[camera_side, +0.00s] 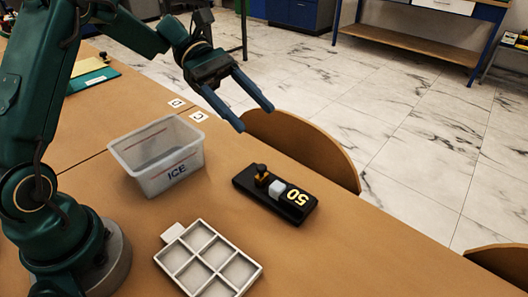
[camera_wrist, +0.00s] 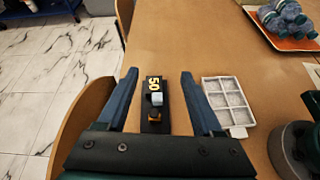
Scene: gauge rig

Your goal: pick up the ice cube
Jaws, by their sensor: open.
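In the wrist view the cube (camera_wrist: 157,99) shows between my finger lines, on the black block (camera_wrist: 153,124). My gripper (camera_side: 255,118) is open and empty, well above the table and behind the block in the side view. Its two blue fingers also show in the wrist view (camera_wrist: 160,73), spread to either side of the block.
A clear bin marked "ICE" (camera_side: 148,180) stands left of the block. A white compartment tray (camera_side: 208,259) lies in front; it also shows in the wrist view (camera_wrist: 228,102). Brown chair backs (camera_side: 318,150) line the table edge. An orange tray (camera_wrist: 257,24) holds several bottles.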

